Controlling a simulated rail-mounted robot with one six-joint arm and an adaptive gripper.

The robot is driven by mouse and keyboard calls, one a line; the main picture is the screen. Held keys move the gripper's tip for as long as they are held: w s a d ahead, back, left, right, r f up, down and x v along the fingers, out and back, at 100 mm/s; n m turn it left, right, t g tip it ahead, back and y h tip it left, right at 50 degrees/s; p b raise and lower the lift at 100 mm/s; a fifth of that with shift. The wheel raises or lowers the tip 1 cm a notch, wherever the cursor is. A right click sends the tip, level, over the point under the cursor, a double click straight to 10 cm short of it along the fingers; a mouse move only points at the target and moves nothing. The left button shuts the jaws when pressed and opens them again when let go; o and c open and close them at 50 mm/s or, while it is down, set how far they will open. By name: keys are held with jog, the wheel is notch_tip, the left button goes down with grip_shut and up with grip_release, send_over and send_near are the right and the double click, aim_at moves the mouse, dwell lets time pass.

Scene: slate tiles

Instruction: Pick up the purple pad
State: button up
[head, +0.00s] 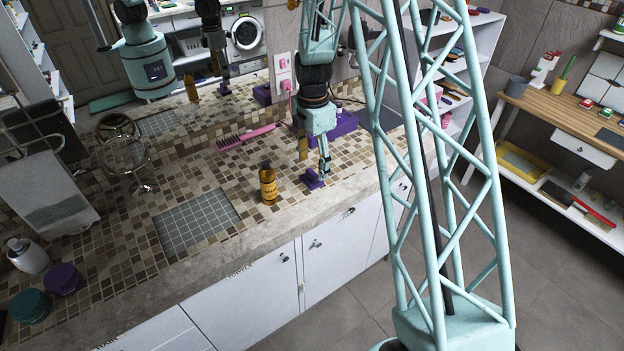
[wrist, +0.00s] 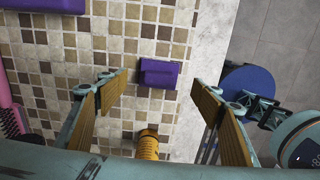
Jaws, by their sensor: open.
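The purple pad (head: 313,180) is on the tiled counter near its front edge, to the right of an amber bottle. In the wrist view the purple pad (wrist: 160,73) lies flat between and beyond my fingertips, with a clear gap on each side. My gripper (wrist: 161,85) is open and empty, its two tan-padded fingers spread wide. In the head view my gripper (head: 323,170) points down just above and beside the pad, partly covering it. I cannot tell the exact height between fingertips and pad.
The amber bottle (head: 268,184) stands close to the left; it also shows in the wrist view (wrist: 148,146). A pink brush (head: 247,135) and a larger purple object (head: 341,123) lie farther back. A mirror along the wall reflects the counter. The counter's front edge (wrist: 205,50) is near.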

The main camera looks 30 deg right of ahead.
aim_at(312, 172)
jog(key=shift+f, duration=0.1)
jog(key=shift+w+a+f, duration=0.1)
jog(key=shift+f, duration=2.45)
jog(key=shift+c, duration=0.4)
jog(key=c, duration=0.9)
